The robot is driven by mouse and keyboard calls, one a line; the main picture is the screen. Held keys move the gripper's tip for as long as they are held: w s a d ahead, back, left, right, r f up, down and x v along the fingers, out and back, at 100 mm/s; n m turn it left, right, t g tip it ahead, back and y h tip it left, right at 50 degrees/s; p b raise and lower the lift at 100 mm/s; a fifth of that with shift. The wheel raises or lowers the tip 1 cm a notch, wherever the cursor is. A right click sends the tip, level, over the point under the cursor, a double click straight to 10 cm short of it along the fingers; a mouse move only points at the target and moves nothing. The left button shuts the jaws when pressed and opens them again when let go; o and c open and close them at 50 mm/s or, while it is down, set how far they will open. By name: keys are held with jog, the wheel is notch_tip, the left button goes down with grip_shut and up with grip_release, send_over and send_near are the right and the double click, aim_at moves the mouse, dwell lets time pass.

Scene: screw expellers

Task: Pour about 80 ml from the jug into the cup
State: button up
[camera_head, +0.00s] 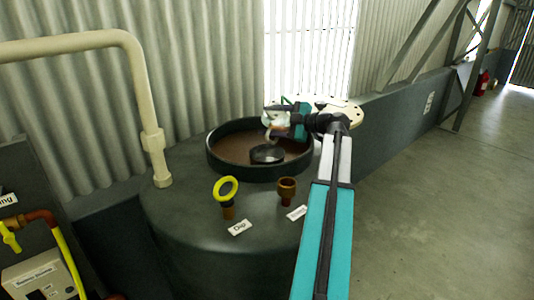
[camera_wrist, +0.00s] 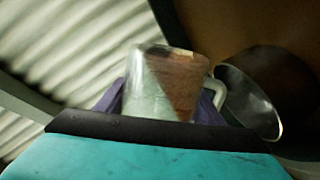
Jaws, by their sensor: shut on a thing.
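My gripper (camera_head: 284,119) is shut on a small see-through jug (camera_head: 275,121) and holds it above the round, dark-rimmed tank top. In the wrist view the jug (camera_wrist: 165,84) sits between purple fingers (camera_wrist: 208,106), its pale handle to the right. Its right part looks brown and its left part pale; I cannot tell contents from background. A dark, round, open vessel (camera_head: 267,154), perhaps the cup, stands on the brown surface just below the jug. The vessel also shows in the wrist view (camera_wrist: 250,98), right of the handle. Its inside is not clear.
The dark tank (camera_head: 190,215) has a raised rim (camera_head: 225,171) around the brown top. A cream pipe (camera_head: 140,90) rises at left. A pale disc (camera_head: 345,110) lies behind my wrist.

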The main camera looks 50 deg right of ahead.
jog(key=shift+r+n, duration=0.3)
jog(key=shift+r, duration=0.15)
jog(key=shift+f+b, duration=0.1)
jog(key=shift+b, duration=0.2)
jog(key=shift+n, duration=0.3)
jog(key=shift+r+n+h+b, duration=0.25)
jog(key=shift+n+h+b, duration=0.6)
jog(key=shift+b, duration=2.2)
jog(key=shift+a+f+n, duration=0.2)
jog(key=shift+a+n, duration=0.05)
jog(key=shift+n, duration=0.5)
jog(key=shift+d+r+m+y, duration=0.25)
jog(key=shift+r+m, duration=0.05)
jog(key=shift+m, duration=0.1)
jog(key=shift+r+p, duration=0.15)
jog(key=shift+p, duration=0.5)
jog(key=m+p, duration=0.1)
jog(key=p, duration=0.1)
jog(key=shift+y+p, duration=0.3)
jog(key=shift+p, duration=0.05)
